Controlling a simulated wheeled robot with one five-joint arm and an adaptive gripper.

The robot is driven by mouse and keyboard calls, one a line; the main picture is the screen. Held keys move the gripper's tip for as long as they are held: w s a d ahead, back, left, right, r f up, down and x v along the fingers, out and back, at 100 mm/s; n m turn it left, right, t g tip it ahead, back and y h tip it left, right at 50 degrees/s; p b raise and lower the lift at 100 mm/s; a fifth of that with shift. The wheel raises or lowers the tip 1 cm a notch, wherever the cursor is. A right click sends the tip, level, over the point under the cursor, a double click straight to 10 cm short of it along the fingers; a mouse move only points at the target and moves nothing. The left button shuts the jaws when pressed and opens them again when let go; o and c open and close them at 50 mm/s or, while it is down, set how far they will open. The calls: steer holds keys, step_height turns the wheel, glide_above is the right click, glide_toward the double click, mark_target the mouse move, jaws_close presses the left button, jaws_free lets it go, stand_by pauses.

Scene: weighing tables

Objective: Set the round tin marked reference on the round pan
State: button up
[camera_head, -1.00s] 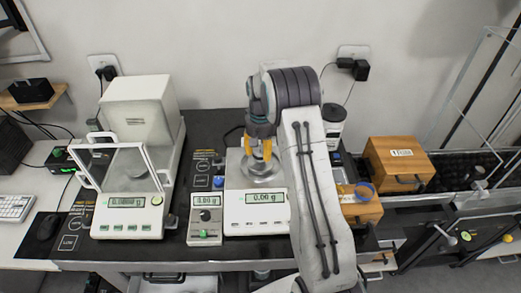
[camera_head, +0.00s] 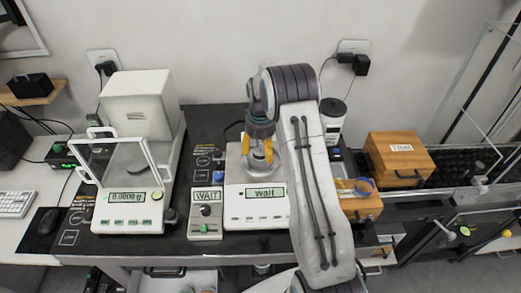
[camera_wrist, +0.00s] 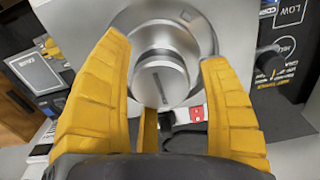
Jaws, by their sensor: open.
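A round silver tin (camera_wrist: 160,78) with a dark slot-like mark on top stands upright on the round metal pan (camera_wrist: 203,38) in the wrist view. No reference marking is legible on it. My gripper (camera_wrist: 172,78) is open, with one yellow finger on each side of the tin and visible gaps between them. In the head view my gripper (camera_head: 257,160) is low over the pan (camera_head: 263,174) of the middle balance (camera_head: 235,212), and the tin is mostly hidden there.
A small box (camera_head: 206,215) left of the middle balance shows "WAIT". Further left stands a balance with a clear draft shield (camera_head: 125,170). To the right are a dark-lidded white jar (camera_head: 333,115), a wooden box (camera_head: 400,160) and a wooden block (camera_head: 362,208) with a blue-rimmed item.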

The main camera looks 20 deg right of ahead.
mark_target(260, 148)
step_height(260, 148, up, 11)
steer(key=b, duration=0.3)
steer(key=s+a+r+n+t, duration=0.1)
steer(key=s+a+r, duration=0.3)
steer(key=s+r, duration=0.25)
steer(key=s+a+n+t, duration=0.1)
steer(key=s+a, duration=0.2)
steer(key=s, duration=0.9)
steer(key=s+a+n+t, duration=0.2)
steer(key=s+a, duration=0.2)
steer(key=s, duration=0.8)
steer(key=shift+s+f+n+b, duration=0.15)
steer(key=shift+s+n+b, duration=0.15)
steer(key=shift+s, duration=0.05)
stand_by(0.7)
